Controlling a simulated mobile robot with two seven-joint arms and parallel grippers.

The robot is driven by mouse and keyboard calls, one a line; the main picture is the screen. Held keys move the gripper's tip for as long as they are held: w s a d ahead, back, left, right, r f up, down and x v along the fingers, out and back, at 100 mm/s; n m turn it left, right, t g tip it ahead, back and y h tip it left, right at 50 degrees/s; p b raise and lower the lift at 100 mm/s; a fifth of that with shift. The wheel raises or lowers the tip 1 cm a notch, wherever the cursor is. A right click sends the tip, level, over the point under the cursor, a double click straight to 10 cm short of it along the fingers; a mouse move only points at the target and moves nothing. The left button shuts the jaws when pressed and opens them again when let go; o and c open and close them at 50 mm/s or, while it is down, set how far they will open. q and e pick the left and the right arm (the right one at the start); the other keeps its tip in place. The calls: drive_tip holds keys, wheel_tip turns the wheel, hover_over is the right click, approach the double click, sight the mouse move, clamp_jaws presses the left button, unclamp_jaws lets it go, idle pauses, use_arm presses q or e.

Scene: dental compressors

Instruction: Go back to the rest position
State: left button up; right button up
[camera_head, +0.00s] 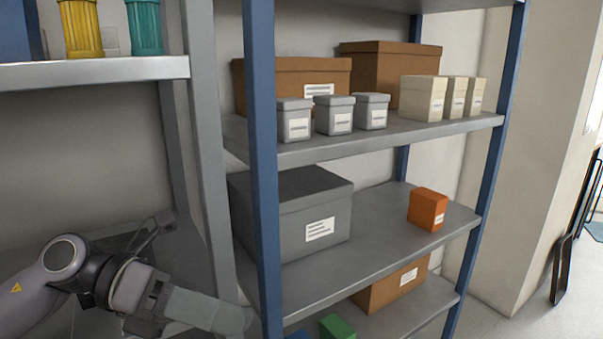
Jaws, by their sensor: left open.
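My left arm comes in from the lower left, and my left gripper (205,311) is low in the picture, in front of the grey upright between the two shelving units. It is open, and I see nothing held in it. Its fingertips are hard to make out against the grey metal. My right gripper is not in view.
A blue-posted shelf unit (385,256) stands close to the right of my left gripper. It holds a dark grey box (290,215), an orange box (427,209) and several cartons. Another shelf (95,72) is upper left. Floor shows at far right.

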use_arm(q)
drive_tip(key=w+a+f+n+t+y+p, duration=0.25)
drive_tip(key=f+n+t, duration=0.25)
drive_tip(key=n+t, duration=0.75)
drive_tip(key=w+a+f+n+t+y+p, duration=0.2)
drive_tip(key=f+n+t, duration=0.45)
drive_tip(key=n, duration=1.15)
drive_tip(key=s+a+f+n+g+y, duration=0.3)
drive_tip(key=s+f+n, duration=0.3)
drive_tip(key=f, duration=0.5)
drive_tip(key=s+a+f+n+g+y, duration=0.3)
drive_tip(key=s+f+n, duration=0.4)
drive_tip(key=f, duration=0.3)
drive_tip(key=shift+s+a+f+y, duration=0.4)
drive_tip(key=shift+s+a+y, duration=0.05)
drive_tip(key=shift+y, duration=0.8)
